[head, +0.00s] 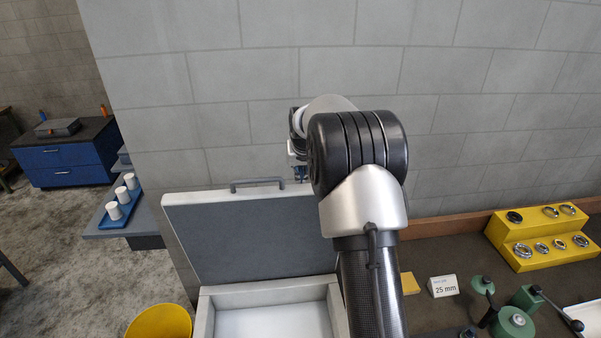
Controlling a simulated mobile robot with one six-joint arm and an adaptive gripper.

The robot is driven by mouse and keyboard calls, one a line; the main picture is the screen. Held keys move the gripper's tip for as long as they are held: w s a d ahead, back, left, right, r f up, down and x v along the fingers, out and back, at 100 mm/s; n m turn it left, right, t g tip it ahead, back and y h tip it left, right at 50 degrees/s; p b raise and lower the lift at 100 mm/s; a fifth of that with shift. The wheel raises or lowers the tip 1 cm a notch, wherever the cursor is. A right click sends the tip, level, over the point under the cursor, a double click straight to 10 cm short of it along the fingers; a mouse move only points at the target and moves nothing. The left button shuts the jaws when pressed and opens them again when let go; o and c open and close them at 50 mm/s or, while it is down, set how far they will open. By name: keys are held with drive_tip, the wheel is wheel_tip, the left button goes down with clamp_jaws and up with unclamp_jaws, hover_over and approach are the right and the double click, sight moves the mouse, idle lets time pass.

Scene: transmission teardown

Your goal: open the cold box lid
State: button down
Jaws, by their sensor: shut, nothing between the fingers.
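The cold box (205,318) stands at the bottom centre with its pale interior showing. Its lid (245,240) is raised and stands up at the back of the box, with its dark grey inner face towards me. A grey handle (257,181) sits on the lid's upper edge. My gripper (299,173) is shut and empty, just right of the handle near the lid's top edge. My arm hides part of the gripper and the lid's right side. I cannot tell whether the gripper touches the lid.
A yellow stepped rack (520,262) with several metal rings stands at the right. A "25 mm" card (444,286) and a green fixture (512,322) are on the dark bench. A yellow bin (160,322) is at the lower left. A block wall rises behind.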

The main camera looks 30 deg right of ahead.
drive_tip(key=shift+b, duration=0.3)
drive_tip(key=shift+s+a+f+b, duration=0.15)
drive_tip(key=shift+s+b, duration=0.15)
drive_tip(key=shift+b, duration=0.25)
drive_tip(key=s+a+f+t+b, duration=0.1)
drive_tip(key=s+a+b, duration=0.4)
drive_tip(key=s+b, duration=0.5)
drive_tip(key=s+f, duration=0.1)
drive_tip(key=s, duration=0.1)
drive_tip(key=shift+s+a+h+b, duration=0.15)
drive_tip(key=shift+s+h+b, duration=0.15)
drive_tip(key=shift+b, duration=0.1)
